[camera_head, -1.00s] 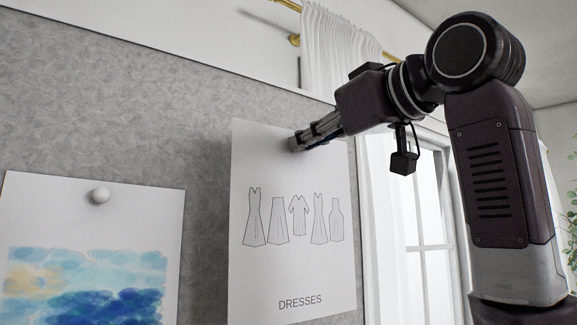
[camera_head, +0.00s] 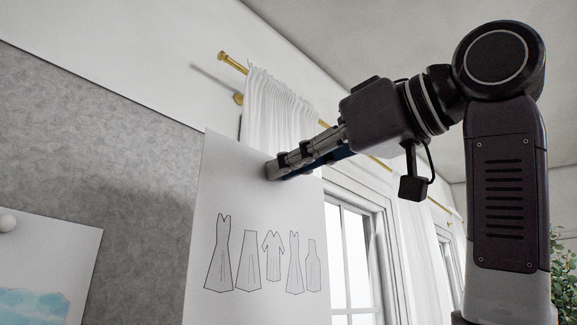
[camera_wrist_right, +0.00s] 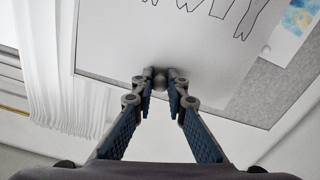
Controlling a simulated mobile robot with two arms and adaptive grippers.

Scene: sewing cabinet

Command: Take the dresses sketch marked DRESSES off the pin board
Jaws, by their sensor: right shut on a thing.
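The dresses sketch (camera_head: 235,195) is a white sheet with several outlined garments, at the lower middle of the head view. Its DRESSES label is below the frame. My right gripper (camera_head: 272,171) is shut at the sketch's upper edge and holds it by a small round pin. In the right wrist view the two fingertips (camera_wrist_right: 164,80) close around a grey knob on the sketch (camera_wrist_right: 125,45). My left gripper is not in view.
A painting sheet (camera_head: 60,260) with a white round pin (camera_head: 7,222) hangs on the board at the left. A white curtain (camera_head: 275,105) on a brass rod and a window (camera_head: 355,255) stand behind the sketch. A plant (camera_head: 565,270) is at the right edge.

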